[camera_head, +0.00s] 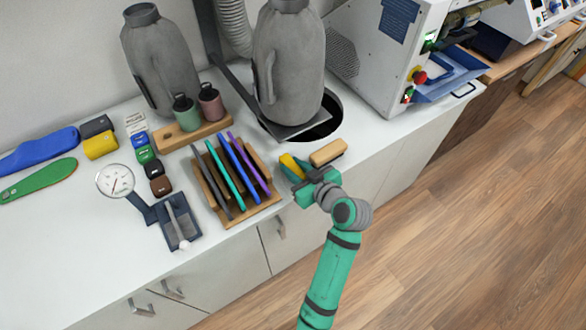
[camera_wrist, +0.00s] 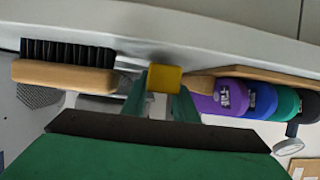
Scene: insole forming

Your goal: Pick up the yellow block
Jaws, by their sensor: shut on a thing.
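My gripper (camera_head: 303,174) is at the counter's front edge, right of the wooden rack. It is shut on a yellow block (camera_head: 289,163), which looks elongated in the head view. In the wrist view, the block's squarish yellow end (camera_wrist: 164,78) shows between the green fingertips (camera_wrist: 160,100). I cannot tell whether it touches the counter. Another yellow block (camera_head: 101,146), shorter and wider, lies at the left of the counter beside a dark block (camera_head: 97,126).
A wooden brush (camera_head: 328,152) lies close to the right of my gripper; its black bristles (camera_wrist: 68,53) show in the wrist view. The rack (camera_head: 237,210) of coloured insoles stands close on the left. A grey last (camera_head: 288,65) stands behind, by a round hole.

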